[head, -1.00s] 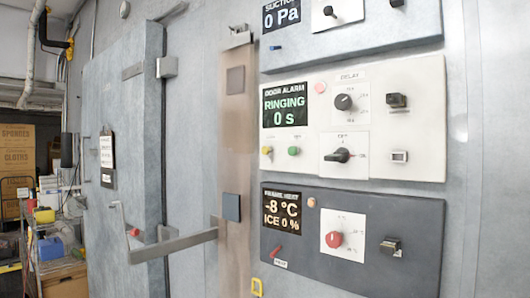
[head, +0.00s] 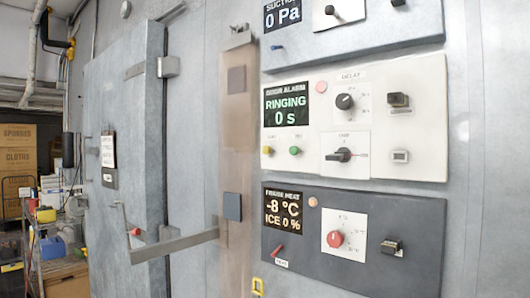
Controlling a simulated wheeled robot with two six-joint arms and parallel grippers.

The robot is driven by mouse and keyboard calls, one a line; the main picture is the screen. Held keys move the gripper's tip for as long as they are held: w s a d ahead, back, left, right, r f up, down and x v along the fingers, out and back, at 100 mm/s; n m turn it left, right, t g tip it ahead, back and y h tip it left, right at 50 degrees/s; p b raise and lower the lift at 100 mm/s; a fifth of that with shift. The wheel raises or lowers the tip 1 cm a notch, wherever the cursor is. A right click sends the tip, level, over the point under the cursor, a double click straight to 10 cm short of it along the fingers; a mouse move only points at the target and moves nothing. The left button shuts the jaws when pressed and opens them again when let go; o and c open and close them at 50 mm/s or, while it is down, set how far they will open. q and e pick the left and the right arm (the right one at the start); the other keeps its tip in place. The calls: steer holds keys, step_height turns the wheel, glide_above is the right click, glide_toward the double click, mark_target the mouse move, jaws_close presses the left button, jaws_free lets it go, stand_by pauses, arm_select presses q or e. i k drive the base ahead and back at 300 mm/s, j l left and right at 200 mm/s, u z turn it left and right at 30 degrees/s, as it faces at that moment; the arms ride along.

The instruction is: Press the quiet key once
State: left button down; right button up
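The white door alarm panel (head: 420,150) is at the right in the head view. Its display (head: 287,104) reads "DOOR ALARM RINGING 0 s". Below the display are a yellow key (head: 267,150) and a green key (head: 295,151). The tiny labels above them are too small to read, so I cannot tell which is the quiet key. A pale red lamp (head: 321,87) sits beside the display. Neither of my grippers is in view.
The panel also carries a delay knob (head: 345,101) and a lower selector knob (head: 343,155). A dark frame heat panel (head: 375,273) is below, a suction panel (head: 415,22) above. The grey door (head: 130,200) has a protruding handle (head: 175,246). A loaded cart (head: 62,268) stands far left.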

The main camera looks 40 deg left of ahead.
mark_target(266, 150)
steer(key=i+j+z, duration=0.1)
steer(key=j, duration=1.05)
steer(key=i+j, duration=0.1)
steer(key=j, duration=1.05)
steer(key=l+z, duration=0.05)
